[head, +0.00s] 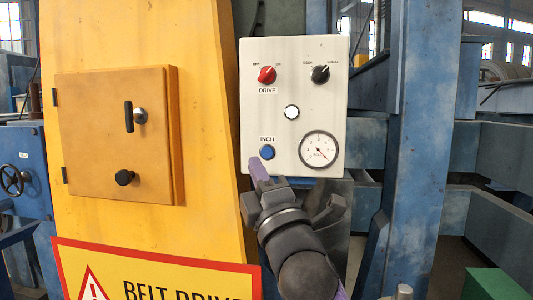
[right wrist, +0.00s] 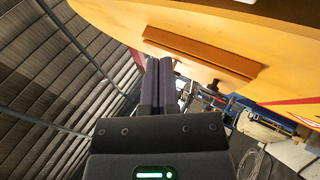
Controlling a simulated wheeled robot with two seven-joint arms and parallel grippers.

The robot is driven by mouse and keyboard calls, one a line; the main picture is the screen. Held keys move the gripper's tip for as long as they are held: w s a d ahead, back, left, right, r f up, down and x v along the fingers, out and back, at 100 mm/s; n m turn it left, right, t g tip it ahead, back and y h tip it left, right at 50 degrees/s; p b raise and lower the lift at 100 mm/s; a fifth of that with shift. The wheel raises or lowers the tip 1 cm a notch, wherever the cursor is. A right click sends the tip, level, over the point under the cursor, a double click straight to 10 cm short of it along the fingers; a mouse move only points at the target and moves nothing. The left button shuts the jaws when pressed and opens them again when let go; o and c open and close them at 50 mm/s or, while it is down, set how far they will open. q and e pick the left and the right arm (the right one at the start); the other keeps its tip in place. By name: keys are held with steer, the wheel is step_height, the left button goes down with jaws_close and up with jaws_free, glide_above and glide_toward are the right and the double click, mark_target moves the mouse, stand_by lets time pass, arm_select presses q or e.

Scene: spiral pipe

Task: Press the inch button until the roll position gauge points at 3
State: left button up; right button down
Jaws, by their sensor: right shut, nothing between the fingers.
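The blue inch button (head: 267,152) is on the lower left of a light grey control panel (head: 290,85) in the head view, under a label reading INCH. The round white roll gauge (head: 319,150) is to its right. Its dark needle seems to slant toward the lower right; the numbers are too small to read surely. My right gripper (head: 257,164) is shut and empty, its purple fingertips just below and left of the button. I cannot tell whether they touch it. The shut fingers also show in the right wrist view (right wrist: 159,68). My left gripper is not in view.
The panel also has a red DRIVE knob (head: 267,74), a black knob (head: 320,74) and a white round light or button (head: 292,112). A yellow housing (head: 210,60) with a protruding door box (head: 95,130) stands at left. A blue post (head: 415,120) is at right.

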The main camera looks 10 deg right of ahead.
mark_target(267, 159)
steer(key=shift+w+d+b, duration=0.1)
steer(key=shift+w+d, duration=0.45)
steer(key=shift+w, duration=0.8)
steer(key=shift+w+d+b, duration=0.1)
steer(key=shift+w+d, duration=0.45)
steer(key=shift+w, duration=0.8)
steer(key=shift+w+d+b, duration=0.1)
steer(key=shift+w+d, duration=0.45)
steer(key=shift+w, duration=0.8)
steer(key=shift+w+d, duration=0.15)
steer(key=shift+w, duration=0.2)
steer(key=shift+w+d, duration=0.15)
steer(key=shift+w, duration=0.2)
steer(key=shift+s, duration=0.15)
steer(key=shift+s+a, duration=0.3)
steer(key=shift+s, duration=0.3)
steer(key=shift+s+a+p, duration=0.2)
steer(key=shift+s+a, duration=0.1)
steer(key=shift+s, duration=0.45)
steer(key=shift+s+a+p, duration=0.2)
steer(key=shift+s+a, duration=0.15)
steer(key=shift+s, duration=0.45)
steer(key=shift+s+a+p, duration=0.2)
steer(key=shift+s+a, duration=0.1)
steer(key=shift+s, duration=0.45)
